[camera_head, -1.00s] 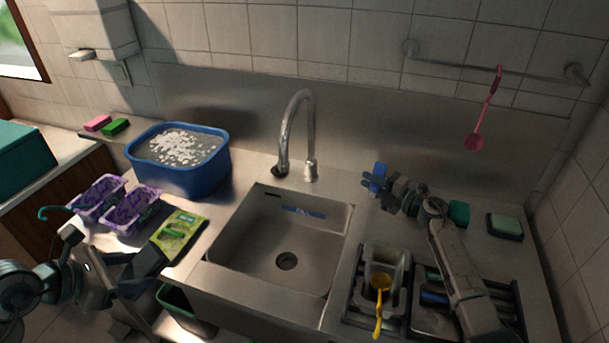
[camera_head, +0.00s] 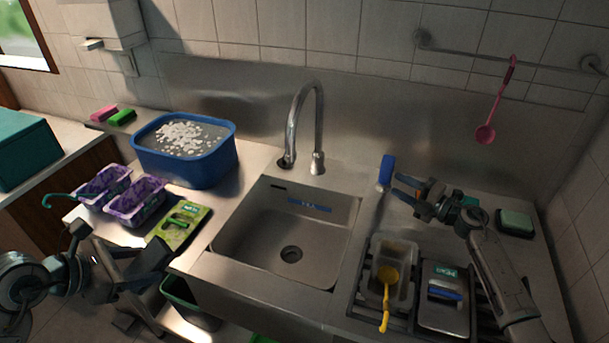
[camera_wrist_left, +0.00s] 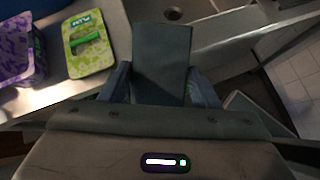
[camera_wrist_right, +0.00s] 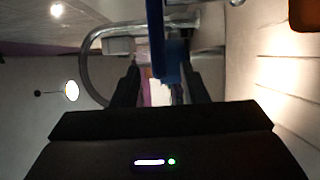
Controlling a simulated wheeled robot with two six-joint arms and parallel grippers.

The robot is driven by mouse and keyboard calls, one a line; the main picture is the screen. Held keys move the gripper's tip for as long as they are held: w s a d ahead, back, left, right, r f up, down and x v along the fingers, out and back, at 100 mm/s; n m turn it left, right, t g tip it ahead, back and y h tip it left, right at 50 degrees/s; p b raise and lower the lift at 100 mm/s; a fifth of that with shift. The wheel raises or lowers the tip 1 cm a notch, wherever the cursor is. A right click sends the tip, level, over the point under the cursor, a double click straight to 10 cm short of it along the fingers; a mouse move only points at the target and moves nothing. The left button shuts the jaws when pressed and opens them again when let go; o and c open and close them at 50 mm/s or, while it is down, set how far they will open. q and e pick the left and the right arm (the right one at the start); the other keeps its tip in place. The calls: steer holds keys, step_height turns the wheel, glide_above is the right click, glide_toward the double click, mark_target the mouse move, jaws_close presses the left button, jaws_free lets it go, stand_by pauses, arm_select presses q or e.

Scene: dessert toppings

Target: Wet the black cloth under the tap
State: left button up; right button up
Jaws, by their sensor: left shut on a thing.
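The black cloth (camera_wrist_left: 162,60) looks dark grey and flat. My left gripper (camera_wrist_left: 160,88) is shut on it; in the head view the cloth (camera_head: 150,262) sticks out from the left gripper (camera_head: 128,270) at the counter's front left, left of the sink (camera_head: 245,250). The curved metal tap (camera_head: 318,110) stands behind the sink, with no water visible from its spout. My right gripper (camera_head: 396,187) is open, right of the tap, with its fingers towards a blue upright object (camera_head: 386,170). In the right wrist view, that object (camera_wrist_right: 172,65) shows between the fingers; contact cannot be told.
A blue tub (camera_head: 190,165) of foamy water, purple trays (camera_head: 135,200) and a green packet (camera_head: 180,228) occupy the left counter. A grey container (camera_head: 408,262) with a yellow spoon (camera_head: 387,290) stands right of the sink. The basin looks empty.

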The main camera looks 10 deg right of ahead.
steer(key=b+v, duration=0.1)
steer(key=v, duration=0.3)
steer(key=shift+s, duration=0.1)
steer(key=shift+d, duration=0.1)
stand_by(0.3)
